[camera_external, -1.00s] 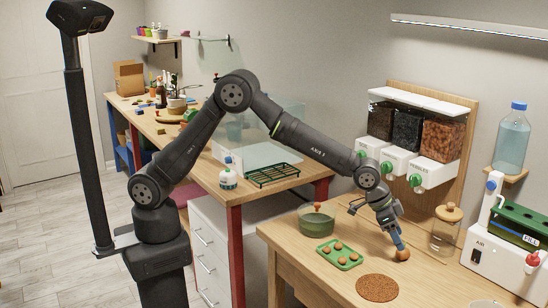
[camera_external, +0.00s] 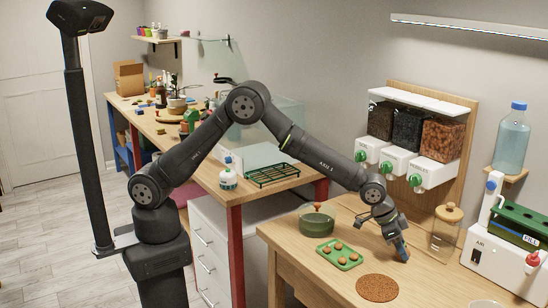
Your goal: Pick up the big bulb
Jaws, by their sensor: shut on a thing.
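My gripper (camera_external: 403,252) is down at the right-hand wooden table, between the green tray and the glass jar. Its fingers are shut around the big bulb, which they hide almost fully from this side. I cannot tell whether the bulb still touches the table.
A green tray (camera_external: 345,268) with several small brown bulbs lies left of my gripper. A round brown mat (camera_external: 377,288) lies in front. A green bowl (camera_external: 317,223) stands behind the tray. A corked glass jar (camera_external: 445,232) and a white machine (camera_external: 490,255) stand to the right.

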